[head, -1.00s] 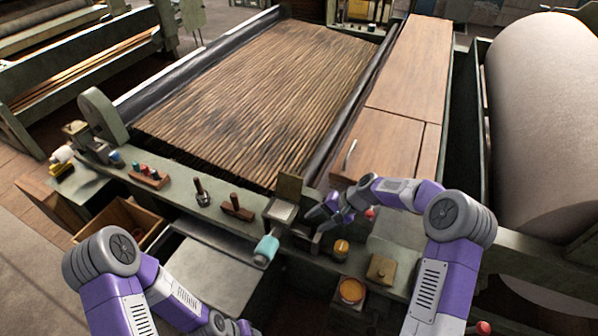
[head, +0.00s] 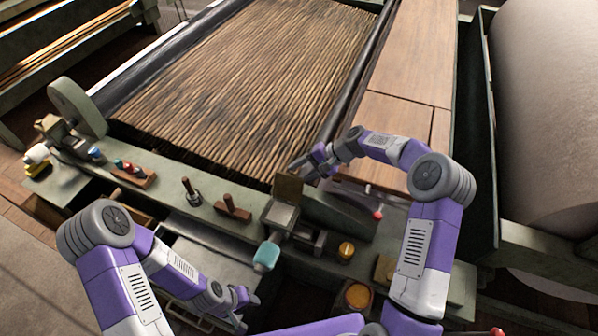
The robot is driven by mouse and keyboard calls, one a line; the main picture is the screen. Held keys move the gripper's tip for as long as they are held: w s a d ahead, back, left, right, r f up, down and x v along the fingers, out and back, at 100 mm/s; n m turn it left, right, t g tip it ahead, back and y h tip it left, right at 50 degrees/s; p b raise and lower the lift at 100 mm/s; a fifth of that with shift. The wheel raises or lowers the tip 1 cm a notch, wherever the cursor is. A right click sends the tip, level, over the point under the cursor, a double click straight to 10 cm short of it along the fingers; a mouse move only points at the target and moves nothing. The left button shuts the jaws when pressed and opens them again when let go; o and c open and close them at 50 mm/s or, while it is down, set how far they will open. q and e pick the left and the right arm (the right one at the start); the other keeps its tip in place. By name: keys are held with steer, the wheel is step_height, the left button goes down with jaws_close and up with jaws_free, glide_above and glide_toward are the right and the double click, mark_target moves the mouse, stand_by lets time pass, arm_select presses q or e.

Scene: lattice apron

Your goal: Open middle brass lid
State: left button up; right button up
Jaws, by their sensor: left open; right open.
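A small metal box (head: 280,214) stands on the green rail with a square brown-brass lid (head: 287,188) raised at its back. Another square brass lid (head: 384,268) lies flat further right, partly behind my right arm. I cannot tell which lid is the middle one. My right gripper (head: 300,171) is open and empty, appearing just above and right of the raised lid; contact is not visible. My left gripper (head: 244,306) is open and empty, low in front of the rail, below the teal-ended handle (head: 267,256).
An amber round knob (head: 346,250) and an orange-topped pot (head: 358,296) stand near the lids. The slatted lattice apron (head: 240,80) stretches behind; a large roller (head: 550,120) is at the right.

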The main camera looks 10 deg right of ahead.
steer(key=shift+w+a+f, duration=0.1)
steer(key=shift+a+f, duration=0.3)
steer(key=shift+a, duration=0.05)
jaws_close()
